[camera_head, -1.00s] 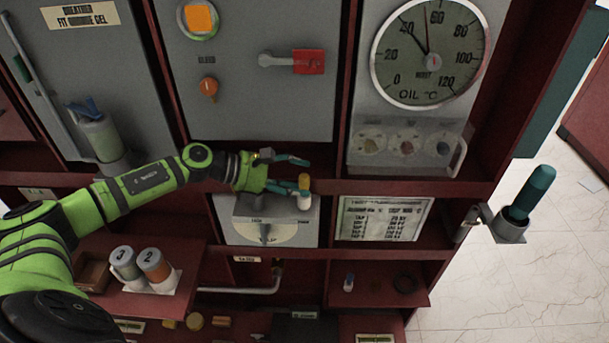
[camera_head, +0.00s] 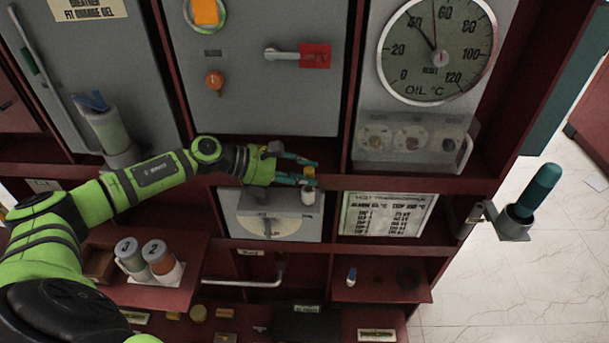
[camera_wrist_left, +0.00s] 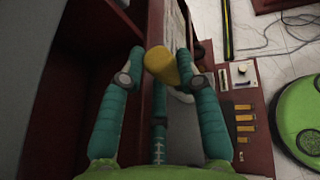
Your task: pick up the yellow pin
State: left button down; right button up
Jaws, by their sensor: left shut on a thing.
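The yellow pin (camera_head: 309,171) stands at the upper right corner of the grey box with the half-round dial (camera_head: 262,226). A pale cylindrical part (camera_head: 308,196) shows directly below it; I cannot tell whether this is part of the pin or a holder. My left gripper (camera_head: 314,173) comes in from the left with its teal fingers shut on the pin near its yellow top. In the left wrist view the yellow pin (camera_wrist_left: 161,64) sits between the two fingertips; its lower end is hidden. My right gripper is in neither view.
A red ledge (camera_head: 400,183) runs behind the pin. A large oil gauge (camera_head: 440,58) is above right, a printed plate (camera_head: 388,214) to the right. Numbered jars (camera_head: 160,258) stand lower left. A teal-handled item (camera_head: 538,190) in a holder sticks out at right, beside open floor.

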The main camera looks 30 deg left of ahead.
pick_arm(q)
jog(key=shift+r, duration=0.45)
notch_tip(320, 180, up, 2)
jog(key=shift+r+b, duration=0.25)
jog(key=shift+b, duration=0.55)
jog(key=d+r, duration=0.2)
jog(key=d, duration=0.2)
jog(key=d+r, duration=0.3)
jog(key=d+r+b, duration=0.1)
jog(key=d+r, duration=0.1)
jog(key=d, duration=0.2)
jog(key=shift+w+d+r, duration=0.15)
jog(key=shift+w+d, duration=0.2)
jog(key=shift+w, duration=0.05)
jog(key=shift+a, duration=0.1)
